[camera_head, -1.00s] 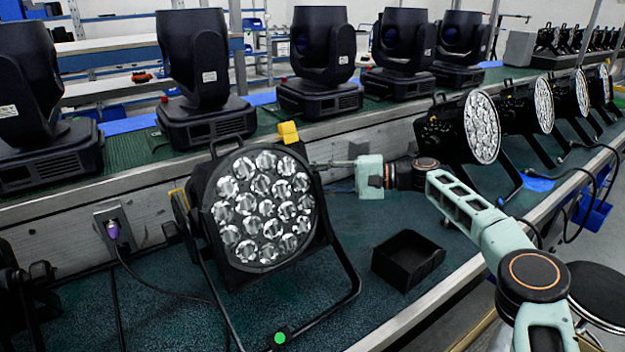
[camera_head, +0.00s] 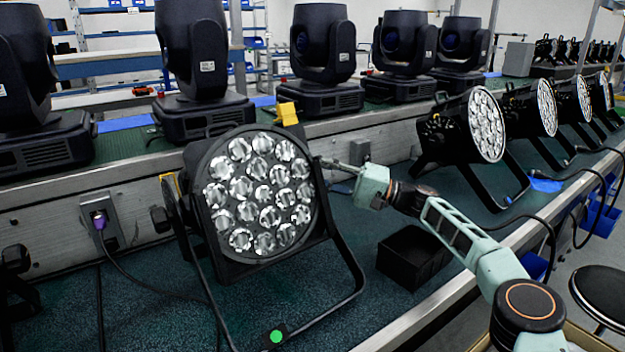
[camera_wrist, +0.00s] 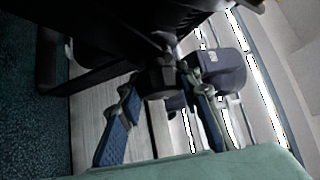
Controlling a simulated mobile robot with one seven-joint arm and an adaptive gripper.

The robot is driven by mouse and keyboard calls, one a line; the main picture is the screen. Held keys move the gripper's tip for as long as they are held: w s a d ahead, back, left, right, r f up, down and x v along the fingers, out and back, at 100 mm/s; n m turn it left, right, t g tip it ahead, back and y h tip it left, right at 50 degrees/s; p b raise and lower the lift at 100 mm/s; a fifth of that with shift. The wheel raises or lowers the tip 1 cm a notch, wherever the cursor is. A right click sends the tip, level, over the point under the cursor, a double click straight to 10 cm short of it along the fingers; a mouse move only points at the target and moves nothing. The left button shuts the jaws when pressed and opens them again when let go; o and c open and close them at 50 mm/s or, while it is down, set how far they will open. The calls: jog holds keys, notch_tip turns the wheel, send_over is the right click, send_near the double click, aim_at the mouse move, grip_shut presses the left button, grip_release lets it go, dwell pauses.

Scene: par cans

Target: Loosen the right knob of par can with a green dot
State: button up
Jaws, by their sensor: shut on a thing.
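The par can (camera_head: 258,195) with the green dot (camera_head: 277,336) on its bracket foot stands on the dark green bench. Its round lamp face has many clear lenses and tilts upward. My gripper (camera_head: 324,163) reaches in from the right and meets the upper right side of the can. In the wrist view, the dark right knob (camera_wrist: 160,82) sits between the tips of my two blue-padded fingers, and my gripper (camera_wrist: 162,85) is shut on it. In the head view the knob is too small and covered to make out.
An open black bin (camera_head: 412,258) stands on the bench below my arm. More par cans (camera_head: 470,125) line the bench at the right. Moving-head lamps (camera_head: 322,60) stand on the raised shelf behind. A cable (camera_head: 150,283) runs along the bench at the left.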

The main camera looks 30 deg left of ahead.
dwell(0.5)
jog(key=o, duration=1.2)
jog(key=shift+w+d, duration=0.1)
jog(key=v, duration=1.1)
jog(key=shift+w+d+f, duration=0.1)
jog(key=shift+d+f, duration=0.1)
jog(key=shift+d, duration=0.2)
